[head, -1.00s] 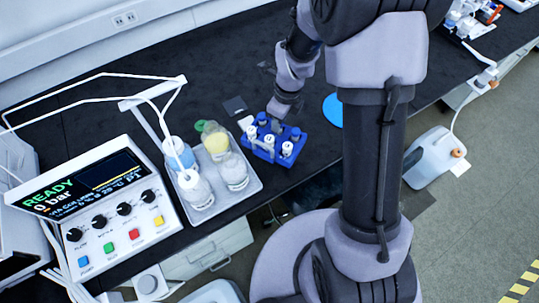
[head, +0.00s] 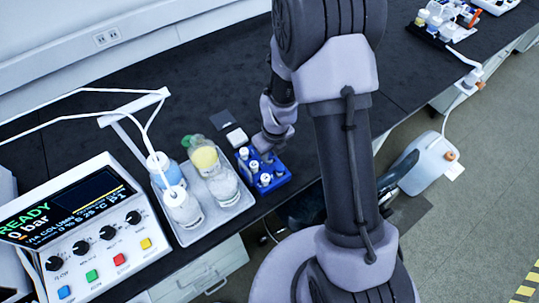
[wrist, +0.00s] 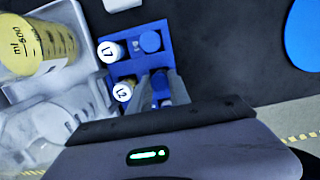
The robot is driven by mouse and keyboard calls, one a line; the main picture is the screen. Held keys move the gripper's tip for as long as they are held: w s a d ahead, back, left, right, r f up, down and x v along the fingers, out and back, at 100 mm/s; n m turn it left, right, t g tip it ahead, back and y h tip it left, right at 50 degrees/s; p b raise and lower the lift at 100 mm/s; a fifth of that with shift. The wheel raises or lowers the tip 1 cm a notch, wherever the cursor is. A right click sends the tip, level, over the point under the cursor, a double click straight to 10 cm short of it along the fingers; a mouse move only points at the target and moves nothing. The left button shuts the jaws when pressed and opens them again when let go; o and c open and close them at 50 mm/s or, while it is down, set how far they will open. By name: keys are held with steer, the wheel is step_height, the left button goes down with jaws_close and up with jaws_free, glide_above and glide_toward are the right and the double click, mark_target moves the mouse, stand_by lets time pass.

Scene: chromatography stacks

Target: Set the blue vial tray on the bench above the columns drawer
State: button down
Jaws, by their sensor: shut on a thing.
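The blue vial tray (head: 283,180) is near the front edge of the black bench (head: 320,165), just right of the bottle tray. It holds several white-capped and blue-capped vials. My gripper (head: 268,150) is over its far part in the head view. In the wrist view the fingers (wrist: 162,90) reach down into the middle of the blue tray (wrist: 125,68) and are shut on it. The tips are partly hidden among the vials and the tray's near part is covered by my gripper. I cannot tell whether the tray touches the bench.
A grey tray (head: 213,232) of bottles stands close on the left, beside the pump controller (head: 75,240). A white drawer unit (head: 205,275) is under the bench; no label is readable. A blue disc (wrist: 305,35) lies at the right in the wrist view. The back of the bench is mostly clear.

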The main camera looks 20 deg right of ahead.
steer(key=c, duration=1.2)
jaws_free()
steer(key=s+r+n+t+p, duration=0.1)
steer(key=s+r+n+p, duration=0.15)
steer(key=r, duration=0.85)
steer(key=s+r+n+p, duration=0.1)
steer(key=r+n+p, duration=0.25)
steer(key=r, duration=0.75)
steer(key=s+a+r+n+t+y, duration=0.1)
steer(key=s+a+r+n+t, duration=0.2)
steer(key=s+r+n, duration=1.2)
steer(key=a+n, duration=0.1)
steer(key=n, duration=0.6)
steer(key=shift+s, duration=0.25)
